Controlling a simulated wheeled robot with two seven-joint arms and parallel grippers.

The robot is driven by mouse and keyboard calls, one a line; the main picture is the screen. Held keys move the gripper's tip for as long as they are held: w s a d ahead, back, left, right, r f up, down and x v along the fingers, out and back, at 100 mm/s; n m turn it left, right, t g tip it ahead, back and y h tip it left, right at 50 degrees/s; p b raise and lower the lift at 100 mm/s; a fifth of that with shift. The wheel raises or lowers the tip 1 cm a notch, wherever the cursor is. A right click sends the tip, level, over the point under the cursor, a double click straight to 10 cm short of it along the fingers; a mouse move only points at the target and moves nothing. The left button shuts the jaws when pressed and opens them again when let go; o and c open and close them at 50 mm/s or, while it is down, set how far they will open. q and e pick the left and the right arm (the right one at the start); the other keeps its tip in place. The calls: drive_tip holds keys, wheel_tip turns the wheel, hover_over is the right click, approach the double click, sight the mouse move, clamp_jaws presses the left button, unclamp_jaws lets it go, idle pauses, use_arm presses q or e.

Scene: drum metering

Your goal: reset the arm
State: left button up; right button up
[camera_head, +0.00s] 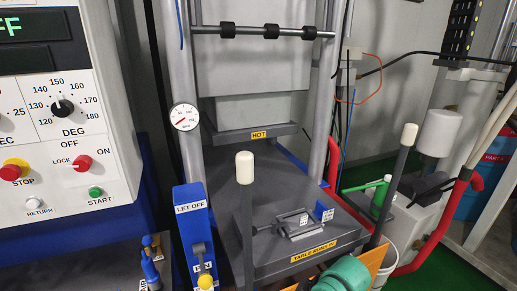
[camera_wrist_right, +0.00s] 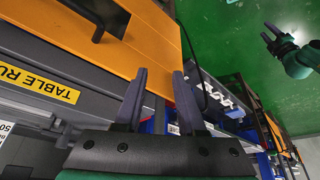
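My right gripper (camera_wrist_right: 158,82) shows in the right wrist view. Its two dark fingers stand apart with nothing between them, beside an orange panel (camera_wrist_right: 140,45) and the edge of the machine table. In the head view a green part of one of my arms (camera_head: 345,275) rises at the bottom edge, and no fingers show there. A second gripper (camera_wrist_right: 266,32), which I take as my left, shows small at the top right of the right wrist view over the green floor. Its dark fingers look spread and empty.
The table with the TABLE RUN IN label (camera_head: 317,253) carries a metal fixture (camera_head: 291,225). A white-knobbed lever (camera_head: 245,168), a blue LET OFF box (camera_head: 191,209) and a red pipe (camera_head: 438,235) stand nearby. A control panel (camera_head: 66,115) fills the left. Green floor (camera_wrist_right: 235,45) is open beyond the orange panel.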

drive_tip(key=s+d+f+m+t+h, duration=0.1)
drive_tip(key=s+d+f+m+h, duration=0.3)
drive_tip(key=s+d+m, duration=0.8)
wheel_tip(320, 180, down, 22)
drive_tip(key=s+d+n+g, duration=0.1)
drive_tip(key=s+d+n, duration=0.1)
drive_tip(key=n, duration=0.1)
drive_tip(key=s+d+f+g, duration=0.1)
drive_tip(key=s+d+f, duration=0.2)
drive_tip(key=s+f, duration=1.3)
drive_tip(key=shift+s+g, duration=0.3)
drive_tip(key=shift+s, duration=0.1)
drive_tip(key=shift+d, duration=0.15)
